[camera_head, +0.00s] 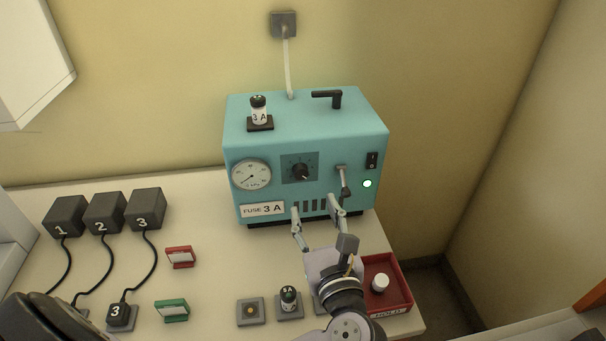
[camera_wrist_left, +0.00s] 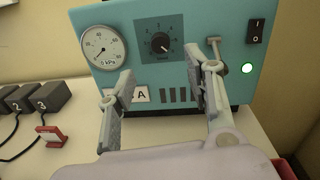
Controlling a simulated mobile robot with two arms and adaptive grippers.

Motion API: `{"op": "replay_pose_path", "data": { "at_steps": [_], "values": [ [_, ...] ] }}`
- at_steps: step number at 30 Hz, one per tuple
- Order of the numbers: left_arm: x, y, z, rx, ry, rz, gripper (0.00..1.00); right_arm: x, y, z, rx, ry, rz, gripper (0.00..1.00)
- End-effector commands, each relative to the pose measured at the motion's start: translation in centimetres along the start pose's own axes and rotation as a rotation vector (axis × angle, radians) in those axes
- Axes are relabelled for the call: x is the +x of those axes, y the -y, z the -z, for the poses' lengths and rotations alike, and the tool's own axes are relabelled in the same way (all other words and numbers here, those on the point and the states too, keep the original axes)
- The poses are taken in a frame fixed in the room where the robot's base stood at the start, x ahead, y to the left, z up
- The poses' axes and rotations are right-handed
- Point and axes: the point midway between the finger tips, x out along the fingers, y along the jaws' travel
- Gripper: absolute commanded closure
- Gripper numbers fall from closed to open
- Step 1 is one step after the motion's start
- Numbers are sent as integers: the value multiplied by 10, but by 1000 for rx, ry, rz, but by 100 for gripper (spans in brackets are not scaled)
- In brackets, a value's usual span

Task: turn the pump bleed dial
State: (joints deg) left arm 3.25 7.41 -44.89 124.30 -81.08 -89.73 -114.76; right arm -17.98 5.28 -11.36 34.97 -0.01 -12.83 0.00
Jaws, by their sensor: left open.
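The pump is a teal box with a black bleed dial (camera_head: 301,171) on a dark square plate on its front. The dial also shows in the left wrist view (camera_wrist_left: 160,43), with a pale pointer mark and scale numbers around it. My left gripper (camera_head: 315,208) is open and empty in front of the pump's lower front, below the dial. In the left wrist view its fingers (camera_wrist_left: 160,88) are spread wide, with the dial above and between them, not touched. My right gripper is not identifiable in these views.
A pressure gauge (camera_head: 251,174) sits left of the dial. A lever (camera_head: 344,182), a switch (camera_head: 372,160) and a lit green lamp (camera_head: 367,183) are to its right. A red tray (camera_head: 399,291) with a white-capped bottle stands front right. Numbered black blocks (camera_head: 106,212) stand left.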

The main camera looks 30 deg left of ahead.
Motion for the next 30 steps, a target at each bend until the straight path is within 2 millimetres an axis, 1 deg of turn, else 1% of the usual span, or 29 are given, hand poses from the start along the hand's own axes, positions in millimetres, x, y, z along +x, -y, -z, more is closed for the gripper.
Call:
{"op": "replay_pose_path", "data": {
  "at_steps": [1, 4, 9, 12, 15, 21, 28, 30],
  "values": [
    [12, 0, -3, 2, 5, -1, 53, -3, -1, 0, 0, -1, -1, 100],
    [34, 0, -2, 3, 4, -2, 53, -6, 0, 5, 1, -7, 0, 100],
    [69, 0, -2, 2, 3, -2, 53, -11, 5, 22, 4, -33, 6, 100],
    [85, 0, -2, 2, 2, -1, 53, -13, 10, 28, 7, -43, 12, 100],
    [96, 0, 0, 1, 0, -1, 53, -14, 13, 29, 8, -43, 16, 100],
    [105, 0, 0, 0, -1, 1, 53, -15, 13, 27, 6, -39, 16, 100],
    [106, 0, 0, 0, -2, 0, 53, -15, 9, 20, 3, -28, 11, 100],
    [106, 0, 0, 0, -1, 0, 58, -15, 7, 18, 2, -26, 9, 100]
  ]
}}
